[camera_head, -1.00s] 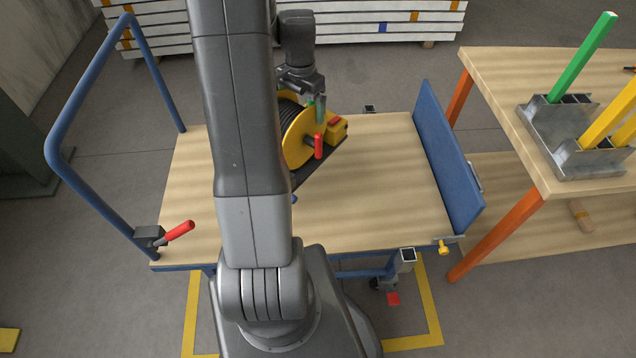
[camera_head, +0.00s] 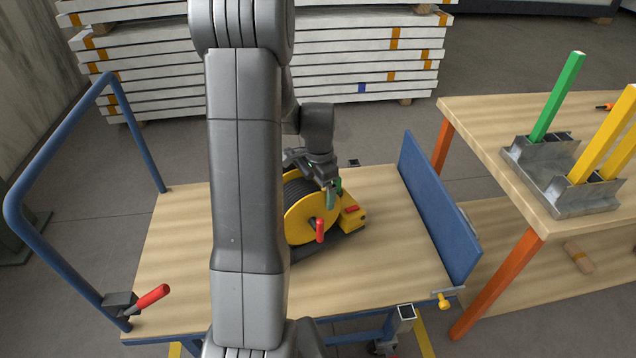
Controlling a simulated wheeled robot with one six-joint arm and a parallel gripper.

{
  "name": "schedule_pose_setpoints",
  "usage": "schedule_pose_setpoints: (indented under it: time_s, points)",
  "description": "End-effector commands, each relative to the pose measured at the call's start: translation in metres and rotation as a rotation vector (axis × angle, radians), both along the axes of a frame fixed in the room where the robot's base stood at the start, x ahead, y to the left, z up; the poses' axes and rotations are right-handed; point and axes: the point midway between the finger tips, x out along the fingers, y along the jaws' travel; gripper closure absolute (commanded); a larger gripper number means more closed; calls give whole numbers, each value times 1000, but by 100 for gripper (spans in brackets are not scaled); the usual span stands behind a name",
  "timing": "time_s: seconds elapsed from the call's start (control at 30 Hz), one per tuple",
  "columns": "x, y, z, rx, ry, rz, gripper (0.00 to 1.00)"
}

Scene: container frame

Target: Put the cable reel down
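The cable reel (camera_head: 305,222) has a yellow drum with dark cable, a red crank handle, a yellow box on its right and a black base. It appears upright on the wooden bed of the blue-framed cart (camera_head: 392,262), near the middle. Any small gap under its base cannot be made out. My gripper (camera_head: 334,192) points down at the top of the reel, its greenish fingers close together there. It appears shut on the reel; the exact grip point is hidden. My arm covers the reel's left part.
A blue panel (camera_head: 440,208) closes the cart's right end; a blue push handle (camera_head: 62,140) rises at its left. A workbench (camera_head: 480,125) with a metal fixture (camera_head: 560,180) holding green and yellow bars stands right. Stacked panels (camera_head: 370,60) lie behind. The cart bed right of the reel is clear.

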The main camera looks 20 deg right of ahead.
Motion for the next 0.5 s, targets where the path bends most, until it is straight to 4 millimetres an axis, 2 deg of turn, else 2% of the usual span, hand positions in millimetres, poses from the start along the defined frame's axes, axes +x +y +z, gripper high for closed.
schedule_pose_setpoints:
  time_s: [0.13,0.37,0.5]
  points:
    - [1,0,-7,-2,-1,1,76]
    - [0,0,-34,0,0,1,76]
    - [1,0,-37,-3,-3,1,76]
